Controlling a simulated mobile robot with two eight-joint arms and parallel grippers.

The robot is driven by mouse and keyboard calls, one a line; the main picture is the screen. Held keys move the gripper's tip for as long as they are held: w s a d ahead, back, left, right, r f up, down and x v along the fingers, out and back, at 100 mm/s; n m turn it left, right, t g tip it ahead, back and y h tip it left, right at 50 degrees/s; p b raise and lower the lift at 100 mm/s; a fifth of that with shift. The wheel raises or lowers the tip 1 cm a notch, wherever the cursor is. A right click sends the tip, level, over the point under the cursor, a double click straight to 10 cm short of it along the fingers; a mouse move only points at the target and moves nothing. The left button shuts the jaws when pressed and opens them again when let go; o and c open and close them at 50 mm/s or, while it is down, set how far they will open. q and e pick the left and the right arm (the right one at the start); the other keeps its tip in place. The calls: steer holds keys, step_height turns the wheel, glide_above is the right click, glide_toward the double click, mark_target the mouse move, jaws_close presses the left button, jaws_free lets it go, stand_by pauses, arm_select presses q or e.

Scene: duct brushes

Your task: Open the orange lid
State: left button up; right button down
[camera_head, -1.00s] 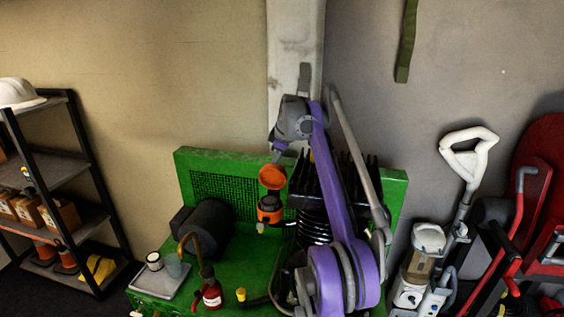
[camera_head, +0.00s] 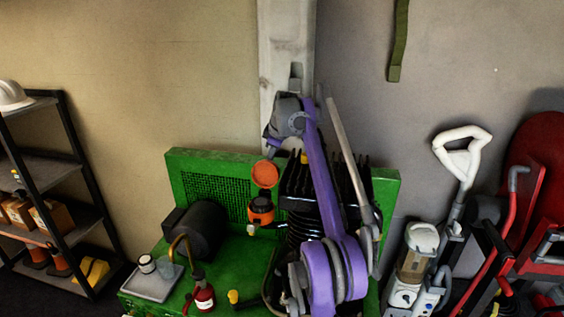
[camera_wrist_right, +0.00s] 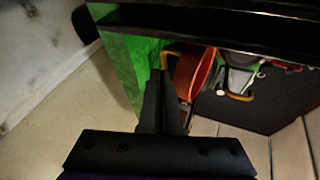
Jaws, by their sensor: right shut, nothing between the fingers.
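The orange lid (camera_head: 265,174) stands raised, its round face toward the head camera, above the orange-and-black container (camera_head: 261,211) on the green machine. In the right wrist view the lid (camera_wrist_right: 196,73) shows as a tilted orange disc just right of the fingers. My right gripper (camera_head: 271,151) is just above the lid's top edge in the head view. Its fingers (camera_wrist_right: 161,88) are shut together with nothing between them. I cannot tell whether they touch the lid. My left gripper is not in view.
The green machine's back panel (camera_head: 200,163) stands behind the container. Black finned parts (camera_head: 300,190) are close on its right, a black cylinder (camera_head: 203,232) on its left. A red bottle (camera_head: 204,298) and a grey tray (camera_head: 151,283) are nearer the front.

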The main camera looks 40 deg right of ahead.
steer(key=v, duration=0.3)
steer(key=shift+s+r, duration=0.15)
steer(key=s+b, duration=0.1)
steer(key=s, duration=0.1)
steer(key=s+a+b, duration=0.1)
steer(key=s, duration=0.1)
steer(key=shift+s, duration=0.25)
steer(key=s+b, duration=0.1)
steer(key=s, duration=0.2)
steer(key=s+a+b, duration=0.1)
steer(key=s, duration=0.2)
steer(key=shift+s+a+r, duration=0.1)
steer(key=shift+r, duration=0.1)
steer(key=shift+s+a, duration=0.15)
steer(key=shift+s, duration=0.35)
steer(key=shift+s+r, duration=0.15)
steer(key=shift+s, duration=0.2)
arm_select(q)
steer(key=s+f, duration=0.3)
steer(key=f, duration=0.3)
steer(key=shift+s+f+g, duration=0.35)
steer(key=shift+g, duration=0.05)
arm_select(e)
steer(key=shift+w, duration=0.1)
